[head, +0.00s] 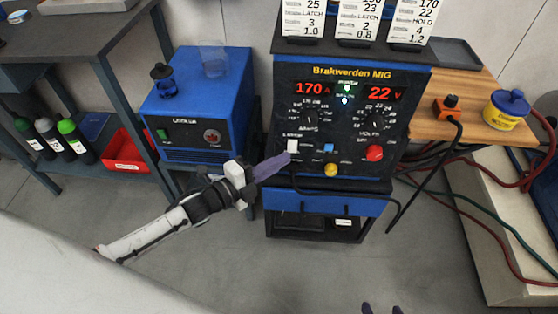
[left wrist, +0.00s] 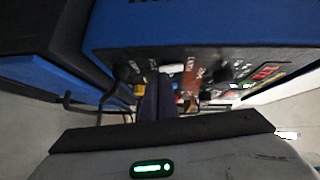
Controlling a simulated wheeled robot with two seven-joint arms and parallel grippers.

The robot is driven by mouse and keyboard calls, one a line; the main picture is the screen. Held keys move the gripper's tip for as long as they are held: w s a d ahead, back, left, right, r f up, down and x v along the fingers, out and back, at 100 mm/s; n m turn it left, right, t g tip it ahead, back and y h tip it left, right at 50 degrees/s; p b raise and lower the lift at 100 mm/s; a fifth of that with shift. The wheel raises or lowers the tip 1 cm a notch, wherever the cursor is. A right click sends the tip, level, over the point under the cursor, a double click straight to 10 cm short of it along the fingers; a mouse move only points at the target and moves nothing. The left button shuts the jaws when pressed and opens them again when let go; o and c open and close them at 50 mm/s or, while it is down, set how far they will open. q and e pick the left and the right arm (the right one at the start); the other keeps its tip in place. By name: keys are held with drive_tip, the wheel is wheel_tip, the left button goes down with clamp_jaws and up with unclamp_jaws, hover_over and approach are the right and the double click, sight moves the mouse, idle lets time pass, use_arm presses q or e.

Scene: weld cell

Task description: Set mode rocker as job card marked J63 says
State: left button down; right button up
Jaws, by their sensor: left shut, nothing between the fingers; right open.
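The mode rocker (head: 292,146) is a small white switch at the lower left of the welder's dark front panel (head: 335,137). Its tilt and small labels are too blurred to read. My left gripper (head: 289,158) is shut and empty, its purple fingertips just below the rocker; I cannot tell if they touch. In the left wrist view the shut fingers (left wrist: 157,98) reach to the panel near a white piece (left wrist: 172,68). Three job cards (head: 303,18) stand on top, their headings cut off; they read LATCH, LATCH (head: 359,20) and HOLD (head: 411,22). My right gripper (head: 381,309) is open at the bottom edge.
The displays read 170 A (head: 312,88) and 22 V (head: 381,93). A blue button (head: 328,147), yellow knob (head: 330,170) and red knob (head: 375,153) sit right of the rocker. A blue unit (head: 197,105) stands left. Cables (head: 440,170) hang at right.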

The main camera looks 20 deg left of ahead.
use_arm(q)
drive_tip(key=shift+w+a, duration=0.1)
drive_tip(key=shift+w, duration=0.15)
drive_tip(key=b, duration=0.2)
drive_tip(key=shift+w+a+f+m+t+b, duration=0.1)
drive_tip(key=shift+w+f+m+t+b, duration=0.1)
drive_tip(key=shift+w+m+t+b, duration=0.15)
drive_tip(key=s+a+f+p, duration=0.1)
drive_tip(key=s+a, duration=0.3)
drive_tip(key=s, duration=0.8)
drive_tip(key=shift+s+f, duration=0.25)
drive_tip(key=shift+f, duration=0.05)
use_arm(e)
drive_tip(key=shift+s+a+f, duration=0.25)
drive_tip(key=shift+s+f, duration=0.15)
drive_tip(key=shift+f, duration=0.15)
